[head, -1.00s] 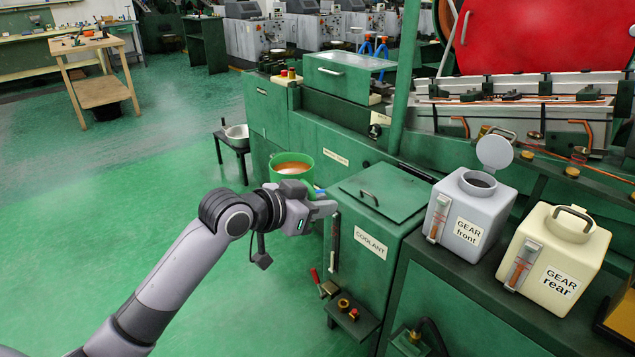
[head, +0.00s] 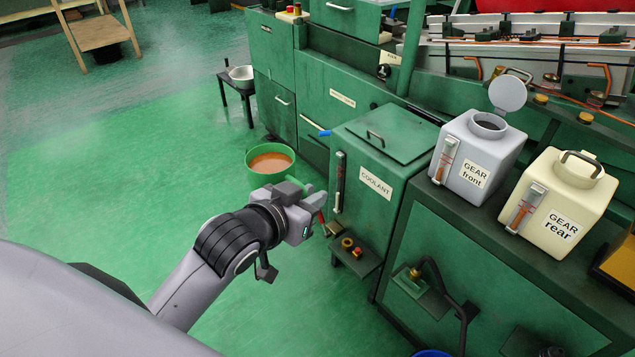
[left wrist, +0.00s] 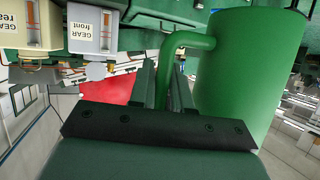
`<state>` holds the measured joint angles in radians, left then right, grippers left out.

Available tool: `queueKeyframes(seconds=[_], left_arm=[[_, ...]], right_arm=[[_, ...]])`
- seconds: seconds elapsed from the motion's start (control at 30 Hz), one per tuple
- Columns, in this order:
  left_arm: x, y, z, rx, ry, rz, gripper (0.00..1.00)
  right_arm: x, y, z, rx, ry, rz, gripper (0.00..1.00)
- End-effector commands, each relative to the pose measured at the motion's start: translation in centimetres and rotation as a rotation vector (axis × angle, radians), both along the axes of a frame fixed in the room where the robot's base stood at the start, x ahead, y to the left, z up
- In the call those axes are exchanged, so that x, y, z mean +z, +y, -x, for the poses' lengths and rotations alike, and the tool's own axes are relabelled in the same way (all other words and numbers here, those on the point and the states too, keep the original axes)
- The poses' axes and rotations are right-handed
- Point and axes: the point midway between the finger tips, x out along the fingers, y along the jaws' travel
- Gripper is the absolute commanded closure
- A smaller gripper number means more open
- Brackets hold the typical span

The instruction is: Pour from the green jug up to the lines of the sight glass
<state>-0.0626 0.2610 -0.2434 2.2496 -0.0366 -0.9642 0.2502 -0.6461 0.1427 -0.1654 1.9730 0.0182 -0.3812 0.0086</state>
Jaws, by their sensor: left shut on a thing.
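The green jug (head: 254,179) is upright, with brown liquid (head: 270,162) in it. My left gripper (head: 312,197) is shut on its handle, left of the coolant tank. In the left wrist view the jug (left wrist: 245,75) is large at the right, its handle (left wrist: 168,75) between the fingers (left wrist: 162,88). The grey GEAR front tank (head: 497,152) has its lid (head: 508,94) raised and a sight glass (head: 445,160) on its face. The cream GEAR rear tank (head: 575,190) has its lid closed and a sight glass (head: 525,208). Lines on the glasses are too small to read. My right gripper is not in view.
The green COOLANT tank (head: 385,150), lid shut, has its own sight glass (head: 339,183). Below it is a shelf with knobs (head: 350,246). The gear tanks stand on a green cabinet (head: 440,235). A small stool with a pan (head: 241,76) stands behind. Floor at left is clear.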

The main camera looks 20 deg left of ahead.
Motion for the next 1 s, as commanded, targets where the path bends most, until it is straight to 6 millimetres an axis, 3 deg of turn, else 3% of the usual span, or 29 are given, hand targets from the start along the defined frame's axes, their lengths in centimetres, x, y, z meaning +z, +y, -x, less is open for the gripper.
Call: queueKeyframes(seconds=[0.4, 1.0], left_arm=[[0.4, 1.0, 3.5, 0.117, -0.005, 0.000, 1.00], [0.5, 1.2, 3.9, 0.133, -0.006, -0.001, 1.00]], right_arm=[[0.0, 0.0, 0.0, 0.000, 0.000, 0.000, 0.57], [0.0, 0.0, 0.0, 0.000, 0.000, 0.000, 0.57]])
